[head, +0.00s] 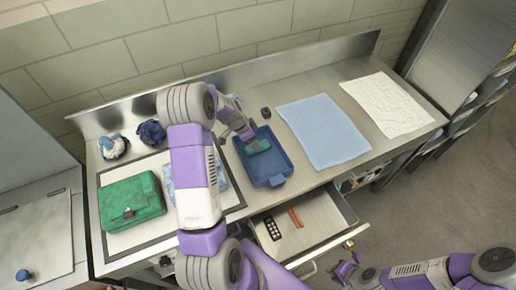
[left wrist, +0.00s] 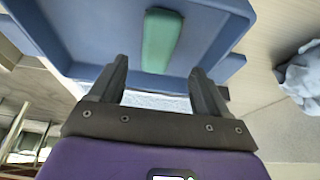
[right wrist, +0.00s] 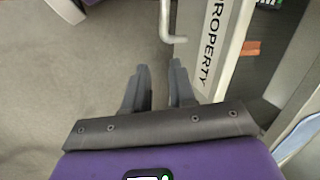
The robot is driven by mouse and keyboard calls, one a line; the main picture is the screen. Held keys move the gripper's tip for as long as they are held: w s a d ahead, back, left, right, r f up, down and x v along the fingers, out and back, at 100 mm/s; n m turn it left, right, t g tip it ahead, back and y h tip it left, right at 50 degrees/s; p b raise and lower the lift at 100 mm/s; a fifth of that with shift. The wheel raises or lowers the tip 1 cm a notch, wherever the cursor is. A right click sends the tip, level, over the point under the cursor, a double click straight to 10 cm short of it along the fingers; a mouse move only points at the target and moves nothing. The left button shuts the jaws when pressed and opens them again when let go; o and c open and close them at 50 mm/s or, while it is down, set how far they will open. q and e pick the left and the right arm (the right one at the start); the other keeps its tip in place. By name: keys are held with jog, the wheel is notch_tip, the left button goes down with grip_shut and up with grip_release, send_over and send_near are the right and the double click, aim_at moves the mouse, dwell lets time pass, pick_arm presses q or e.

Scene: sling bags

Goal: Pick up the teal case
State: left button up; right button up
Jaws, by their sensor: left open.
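The teal case (head: 259,146) is a small green-teal block lying in the blue tray (head: 271,180) on the steel counter. It also shows in the left wrist view (left wrist: 160,40), upper middle, beyond the fingertips. My left gripper (head: 246,133) is open and empty, over the tray at the case's near end in its own view (left wrist: 158,70). The fingers point toward the case, one to each side, and do not hold it. My right gripper (head: 346,268) is away from the counter, low at the right, with its fingers (right wrist: 159,66) apart and nothing between them.
A green bag (head: 131,200) lies on a framed mat at left. A blue cloth (head: 322,133) and a white cloth (head: 388,105) lie right of the tray. An open drawer (head: 310,215) below holds a remote (head: 272,229) and an orange-brown item (head: 295,217).

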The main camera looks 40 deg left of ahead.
pick_arm(q)
jog(key=x, duration=0.5)
jog(key=shift+s+f, duration=0.15)
jog(key=shift+s, duration=0.1)
jog(key=shift+c, duration=0.2)
